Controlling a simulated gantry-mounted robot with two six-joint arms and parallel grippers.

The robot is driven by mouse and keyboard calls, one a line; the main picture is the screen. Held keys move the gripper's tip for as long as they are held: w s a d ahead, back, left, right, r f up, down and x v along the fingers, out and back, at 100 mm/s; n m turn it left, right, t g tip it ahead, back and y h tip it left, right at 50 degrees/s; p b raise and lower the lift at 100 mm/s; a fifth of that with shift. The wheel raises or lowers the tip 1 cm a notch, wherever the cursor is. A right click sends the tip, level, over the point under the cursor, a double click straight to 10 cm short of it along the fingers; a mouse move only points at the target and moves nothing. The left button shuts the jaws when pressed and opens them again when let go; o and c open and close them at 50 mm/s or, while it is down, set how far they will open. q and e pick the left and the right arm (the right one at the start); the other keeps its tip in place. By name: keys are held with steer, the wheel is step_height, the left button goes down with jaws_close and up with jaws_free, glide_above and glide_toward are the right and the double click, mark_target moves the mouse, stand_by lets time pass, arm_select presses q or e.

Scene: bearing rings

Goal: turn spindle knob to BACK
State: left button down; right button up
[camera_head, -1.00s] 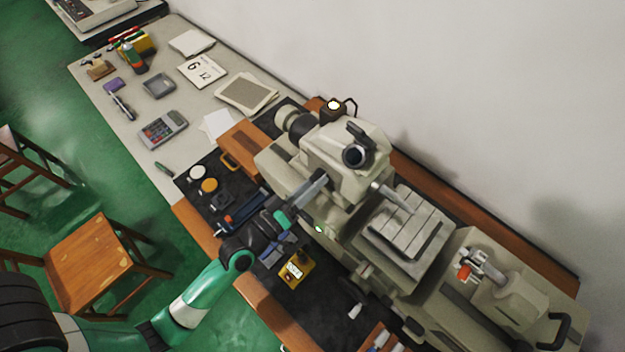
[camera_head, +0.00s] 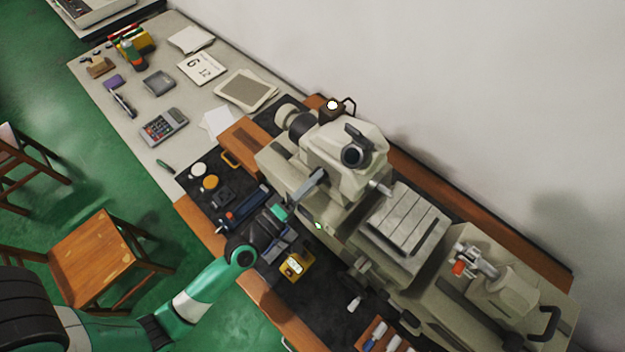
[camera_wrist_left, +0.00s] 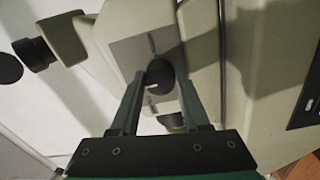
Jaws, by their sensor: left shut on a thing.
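The spindle knob (camera_wrist_left: 160,77) is round and black, on a grey plate on the machine's side. A short white mark shows low on its left side, and a dark line is on the plate above it. The fingers of my left gripper (camera_wrist_left: 157,82) are closed around the knob, one at each side. In the head view my left gripper (camera_head: 315,180) reaches up to the front of the beige machine (camera_head: 345,160), and the knob is hidden there. A short light-grey bar (camera_head: 381,187) sticks out beside the slotted table (camera_head: 405,220). My right gripper is not in view.
A black mat in front of the machine holds a yellow box (camera_head: 295,265), a blue tool (camera_head: 245,208) and round tins (camera_head: 210,182). A pale desk with a calculator (camera_head: 164,126) is at the left. A wooden chair (camera_head: 97,245) stands below.

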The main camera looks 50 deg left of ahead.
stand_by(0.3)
arm_select(q)
steer(key=shift+c, duration=1.9)
jaws_free()
steer(key=shift+f, duration=0.1)
